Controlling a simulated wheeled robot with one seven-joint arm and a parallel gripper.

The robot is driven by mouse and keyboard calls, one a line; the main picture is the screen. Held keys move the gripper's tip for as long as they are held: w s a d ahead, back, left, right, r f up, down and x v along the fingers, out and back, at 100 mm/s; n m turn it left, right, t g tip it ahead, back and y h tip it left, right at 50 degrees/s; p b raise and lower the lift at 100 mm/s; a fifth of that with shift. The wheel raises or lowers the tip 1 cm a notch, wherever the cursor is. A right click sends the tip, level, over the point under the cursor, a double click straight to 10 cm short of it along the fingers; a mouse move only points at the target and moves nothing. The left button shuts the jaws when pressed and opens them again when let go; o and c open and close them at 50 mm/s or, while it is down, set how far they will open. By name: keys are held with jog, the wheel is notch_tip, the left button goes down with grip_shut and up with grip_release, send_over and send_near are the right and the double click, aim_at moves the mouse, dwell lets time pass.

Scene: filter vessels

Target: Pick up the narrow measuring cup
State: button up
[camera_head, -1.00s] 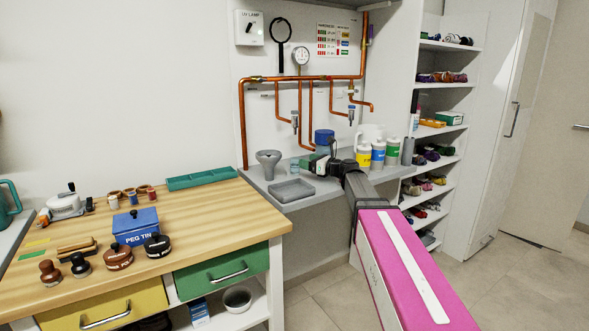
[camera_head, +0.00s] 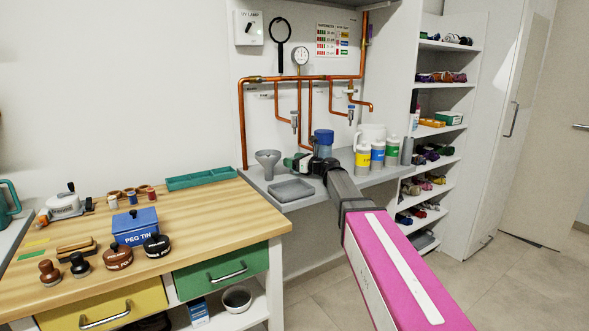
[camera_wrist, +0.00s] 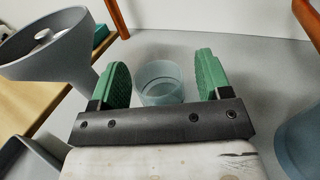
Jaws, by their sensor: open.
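A small clear, pale bluish cup, which looks like the narrow measuring cup (camera_wrist: 160,82), stands upright on the grey counter. In the wrist view it is between the two green finger pads of my gripper (camera_wrist: 160,80). A gap shows on each side of it, so neither pad touches it. The gripper is open. In the head view my gripper (camera_head: 298,162) is low over the counter, between the grey funnel and the blue-topped vessel. The cup cannot be made out clearly there, as my gripper covers that spot.
The grey funnel (camera_wrist: 52,48) stands close left of the fingers. A blue vessel (camera_wrist: 300,138) is close on the right; the head view shows a blue-topped vessel (camera_head: 323,140). A grey tray (camera_head: 291,190) lies in front. Bottles (camera_head: 377,154) stand to the right, copper pipes (camera_head: 300,78) behind.

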jog(key=c, duration=1.1)
jog(key=shift+s+r, duration=0.1)
jog(key=shift+r, duration=0.05)
jog(key=shift+s+d+r, duration=0.1)
jog(key=shift+d+r, duration=0.05)
jog(key=shift+r, duration=0.2)
notch_tip(320, 180, up, 6)
jog(key=s+d, duration=0.5)
jog(key=s, duration=0.3)
jog(key=s+d, duration=0.5)
jog(key=s, duration=0.3)
jog(key=shift+d, duration=0.3)
